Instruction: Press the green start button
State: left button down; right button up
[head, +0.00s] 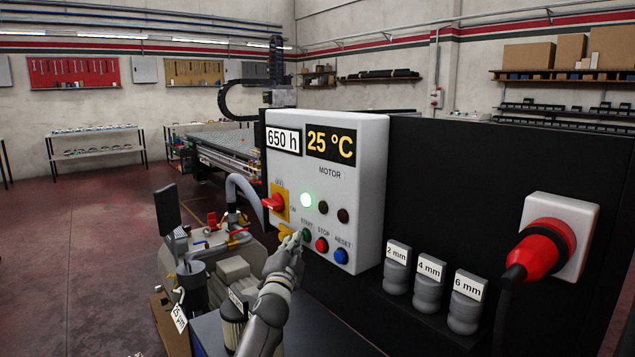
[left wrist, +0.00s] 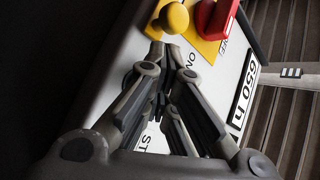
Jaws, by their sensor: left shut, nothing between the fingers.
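In the left wrist view the closed fingers (left wrist: 164,58) reach toward the white panel and hide the green button. My right gripper is not in view.
Close by are the red stop button (head: 322,244), blue reset button (head: 341,256), a yellow knob (left wrist: 172,18) and a red rotary switch (head: 274,202). A grey hose and machine (head: 225,240) stand left of my arm.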

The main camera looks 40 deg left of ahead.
pick_arm(q)
jog(key=shift+s, duration=0.35)
jog(key=shift+p, duration=0.35)
jog(key=s+a+p, duration=0.1)
jog(key=s+p, duration=0.1)
jog(key=s, duration=0.3)
jog(key=shift+s+a+p, duration=0.3)
jog(key=shift+s+a, duration=0.05)
jog(key=shift+s, duration=0.05)
jog(key=shift+f, duration=0.1)
dwell(0.5)
